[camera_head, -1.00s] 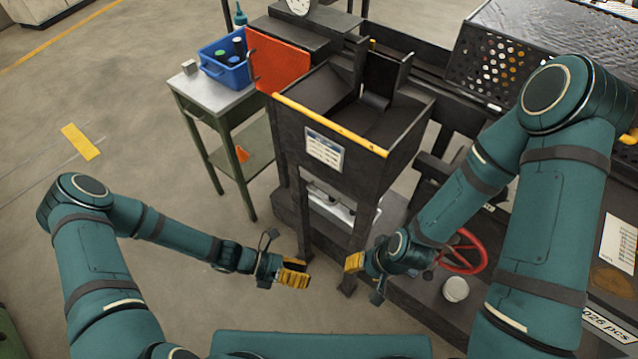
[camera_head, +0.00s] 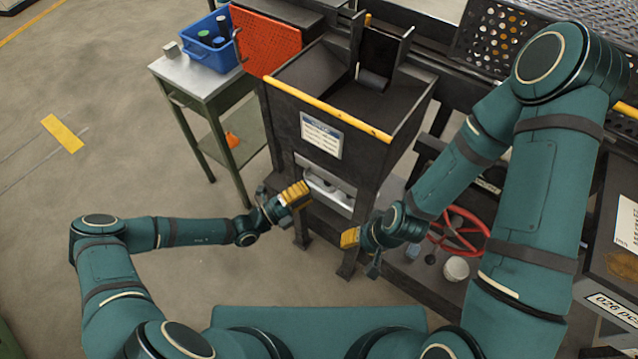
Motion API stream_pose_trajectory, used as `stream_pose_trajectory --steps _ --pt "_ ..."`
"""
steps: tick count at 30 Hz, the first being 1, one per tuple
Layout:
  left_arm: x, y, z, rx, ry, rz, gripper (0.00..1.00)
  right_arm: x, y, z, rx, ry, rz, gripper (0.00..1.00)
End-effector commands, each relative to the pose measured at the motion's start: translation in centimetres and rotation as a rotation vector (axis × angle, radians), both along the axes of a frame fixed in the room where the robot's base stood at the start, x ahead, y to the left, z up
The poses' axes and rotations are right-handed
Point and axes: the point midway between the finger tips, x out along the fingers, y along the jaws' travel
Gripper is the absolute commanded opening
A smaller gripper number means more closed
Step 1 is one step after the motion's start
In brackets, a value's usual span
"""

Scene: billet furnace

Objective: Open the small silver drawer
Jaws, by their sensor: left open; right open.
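The small silver drawer (camera_head: 332,193) sits low in the dark machine's frame, under the hopper with the yellow front bar. Its front looks shut, with a pale handle bar across it; its left end is partly hidden by my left gripper. My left gripper (camera_head: 296,194), with yellow finger pads, is open at the drawer's left end; I cannot tell whether it touches. My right gripper (camera_head: 349,238), also with yellow pads, is open and empty, below and to the right of the drawer, near the machine's front leg.
A red handwheel (camera_head: 459,231) and a white round object (camera_head: 456,269) are right of my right gripper. A dark hopper (camera_head: 331,95) stands above the drawer. A side table (camera_head: 184,79) with a blue bin (camera_head: 212,40) stands left. Open floor lies to the left.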

Motion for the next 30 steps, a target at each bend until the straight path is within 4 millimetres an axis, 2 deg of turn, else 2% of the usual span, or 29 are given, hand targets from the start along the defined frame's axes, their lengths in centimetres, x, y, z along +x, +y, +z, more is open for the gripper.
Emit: stream_pose_trajectory --steps 3,9,21,23,24,25,30 --pt "0.9 -1.8 0.3 -0.001 -0.001 -0.002 0.39 0.0 0.0 -0.2 0.0 -0.001 0.0 0.47" --pt "2.0 -3.4 0.6 0.0 -0.001 -0.001 0.39 0.1 0.0 -0.3 0.0 -0.002 -0.001 0.47" --pt "2.3 -3.8 0.8 0.002 -0.001 -0.001 0.38 0.1 0.0 -0.3 0.0 -0.002 -0.001 0.47" --pt "2.3 -3.8 0.8 0.002 -0.001 -0.001 0.17 0.1 0.0 -0.3 0.0 -0.002 -0.001 0.47" --pt "2.3 -3.8 0.8 0.002 -0.001 -0.001 0.03 0.1 0.0 -0.3 0.0 -0.002 -0.001 0.47" --pt "2.3 -3.8 0.8 0.002 -0.001 -0.001 0.0 0.1 0.0 -0.3 0.0 -0.002 -0.001 0.47" --pt "2.3 -3.8 0.8 0.002 -0.001 -0.001 0.0 0.1 0.0 -0.3 0.0 -0.002 -0.001 0.47"
